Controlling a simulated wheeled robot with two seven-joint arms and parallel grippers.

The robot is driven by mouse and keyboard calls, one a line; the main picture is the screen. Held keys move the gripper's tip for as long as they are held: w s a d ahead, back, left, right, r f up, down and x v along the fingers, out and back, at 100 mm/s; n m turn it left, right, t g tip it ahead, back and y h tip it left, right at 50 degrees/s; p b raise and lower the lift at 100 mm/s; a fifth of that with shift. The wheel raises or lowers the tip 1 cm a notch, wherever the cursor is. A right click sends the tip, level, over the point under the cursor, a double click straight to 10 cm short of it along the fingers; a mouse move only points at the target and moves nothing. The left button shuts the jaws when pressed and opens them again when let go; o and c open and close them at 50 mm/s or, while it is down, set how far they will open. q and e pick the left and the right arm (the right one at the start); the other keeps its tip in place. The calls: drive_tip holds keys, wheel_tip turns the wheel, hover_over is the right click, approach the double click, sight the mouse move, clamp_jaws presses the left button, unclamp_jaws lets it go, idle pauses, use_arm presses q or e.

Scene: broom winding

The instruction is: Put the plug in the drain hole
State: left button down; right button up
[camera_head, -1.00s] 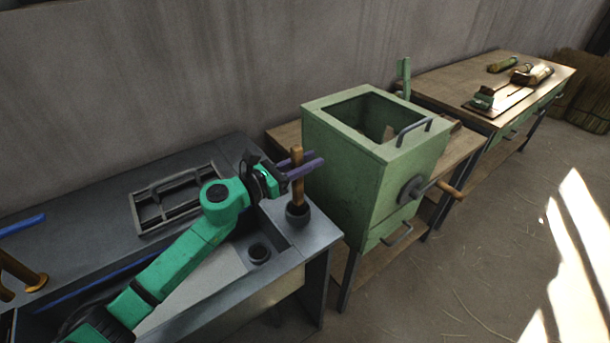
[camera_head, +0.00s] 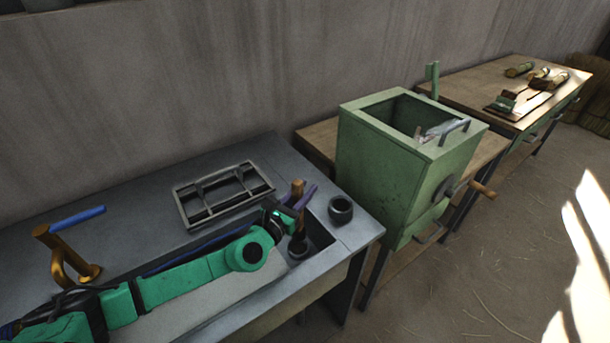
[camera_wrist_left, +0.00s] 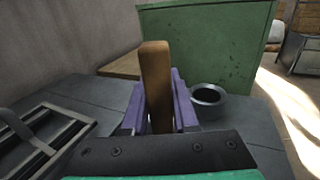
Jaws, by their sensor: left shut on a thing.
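The plug has an upright wooden handle (camera_head: 297,190) and a dark lower end; the handle also shows in the left wrist view (camera_wrist_left: 156,85). My left gripper (camera_head: 302,200) has its purple fingers shut around the handle. The plug's lower end is at the drain hole (camera_head: 298,252), a dark ring in the sink basin at its right end. I cannot tell whether the plug is seated in the hole or just above it. The dark round cup (camera_head: 341,209) on the sink's right ledge is empty; it also shows in the left wrist view (camera_wrist_left: 208,97). My right gripper is out of view.
A grey metal rack (camera_head: 222,195) lies on the counter behind my arm. A brass tap (camera_head: 70,262) with a blue lever (camera_head: 77,217) stands at the left. A green cranked box (camera_head: 385,175) stands right of the sink. A wooden table (camera_head: 480,85) stands farther back.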

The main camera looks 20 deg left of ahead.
use_arm(q)
wheel_tip(320, 180, down, 6)
drive_tip(key=b, duration=0.4)
drive_tip(key=shift+r+b, duration=0.2)
drive_tip(key=shift+b, duration=0.2)
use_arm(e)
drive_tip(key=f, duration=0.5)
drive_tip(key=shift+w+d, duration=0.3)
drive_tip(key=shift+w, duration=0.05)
use_arm(q)
drive_tip(key=shift+s, duration=0.1)
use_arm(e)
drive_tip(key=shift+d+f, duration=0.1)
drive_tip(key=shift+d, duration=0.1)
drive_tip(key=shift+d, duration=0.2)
use_arm(q)
drive_tip(key=shift+f+b, duration=0.6)
drive_tip(key=shift+b, duration=0.2)
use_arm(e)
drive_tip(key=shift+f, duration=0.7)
use_arm(q)
drive_tip(key=c, duration=1)
unclamp_jaws()
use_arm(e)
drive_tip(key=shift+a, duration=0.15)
use_arm(q)
drive_tip(key=shift+o, duration=0.2)
